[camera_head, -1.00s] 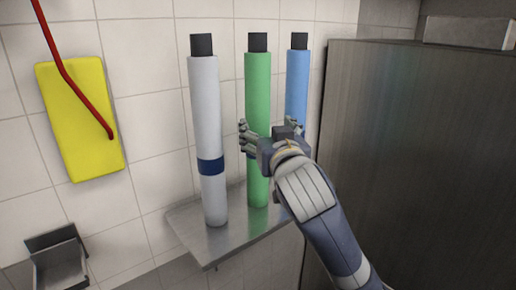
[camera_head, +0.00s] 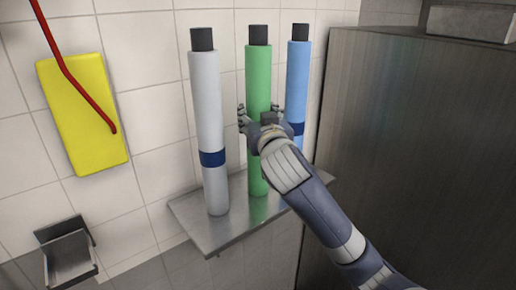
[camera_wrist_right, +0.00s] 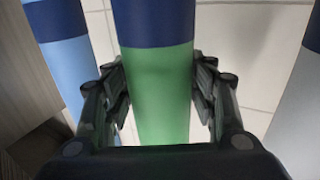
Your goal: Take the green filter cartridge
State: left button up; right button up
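The green filter cartridge (camera_head: 258,75) stands upright on a metal shelf (camera_head: 225,228), between a white cartridge (camera_head: 208,105) and a blue one (camera_head: 297,75). My right gripper (camera_head: 258,112) is at its middle height, with one finger on each side of it. In the right wrist view the green cartridge (camera_wrist_right: 158,95) fills most of the space between the open fingers of the gripper (camera_wrist_right: 160,78). A dark blue band crosses the cartridge there. The fingers look close beside it; firm contact does not show. My left gripper is not in view.
A large metal cabinet (camera_head: 410,130) stands close on the right of the shelf. A yellow board (camera_head: 85,125) and a red pipe (camera_head: 75,85) are on the tiled wall at left. A metal holder (camera_head: 68,255) is at lower left.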

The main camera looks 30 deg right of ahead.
grip_shut()
jog(key=shift+r, duration=0.15)
jog(key=shift+r, duration=0.15)
